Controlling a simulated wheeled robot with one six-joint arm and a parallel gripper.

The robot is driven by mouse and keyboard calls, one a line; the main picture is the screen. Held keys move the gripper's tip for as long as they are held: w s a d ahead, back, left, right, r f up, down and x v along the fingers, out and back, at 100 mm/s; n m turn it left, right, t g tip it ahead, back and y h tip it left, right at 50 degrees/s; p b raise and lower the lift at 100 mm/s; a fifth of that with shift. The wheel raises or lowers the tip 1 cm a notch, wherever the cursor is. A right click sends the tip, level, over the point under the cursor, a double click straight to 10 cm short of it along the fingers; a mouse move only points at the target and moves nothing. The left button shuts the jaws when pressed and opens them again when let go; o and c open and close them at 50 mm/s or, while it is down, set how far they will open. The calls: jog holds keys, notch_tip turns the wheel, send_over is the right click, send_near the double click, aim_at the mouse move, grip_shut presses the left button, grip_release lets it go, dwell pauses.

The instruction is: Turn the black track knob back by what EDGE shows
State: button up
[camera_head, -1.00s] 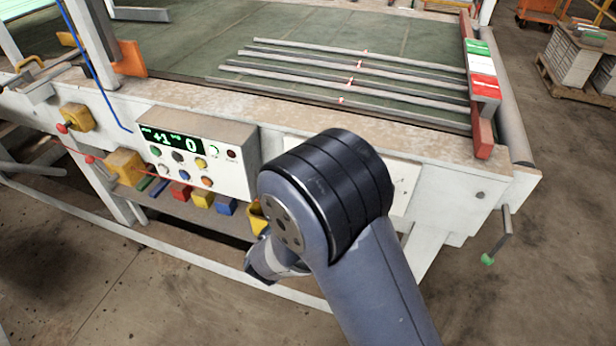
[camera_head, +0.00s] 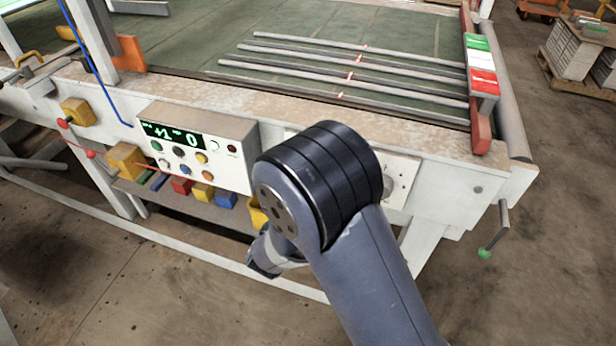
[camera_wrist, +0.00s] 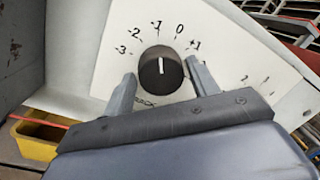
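The black track knob (camera_wrist: 151,76) sits on a white dial plate (camera_wrist: 97,76) in the wrist view. Its white pointer line stands upright in the picture, between -1 and 0 and closer to -1. My gripper (camera_wrist: 161,68) is open, with one finger on each side of the knob; I cannot tell whether either touches it. In the head view my arm hides the knob and gripper. The control box (camera_head: 222,128) has a lit display (camera_head: 174,136) that reads +1 at left and 0 at right, perhaps with a dash before the 0; its small labels are unreadable.
Several grey bars with red marks lie on the green table bed (camera_head: 190,60). A green, white and red striped block (camera_head: 482,66) stands at its right. A crank with a green handle (camera_head: 486,253) sticks out at right. Coloured bins (camera_head: 203,191) sit below the box.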

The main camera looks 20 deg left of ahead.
jog(key=shift+o, duration=1.1)
jog(key=shift+s, duration=0.1)
jog(key=s+a+b, duration=0.1)
jog(key=s, duration=0.9)
jog(key=shift+s+a+f, duration=0.15)
jog(key=shift+s+f, duration=0.1)
jog(key=shift+f, duration=0.2)
jog(key=w+d, duration=0.1)
jog(key=w, duration=0.9)
jog(key=shift+w+d+r+p, duration=0.15)
jog(key=shift+w+r+p, duration=0.25)
jog(key=shift+p, duration=0.05)
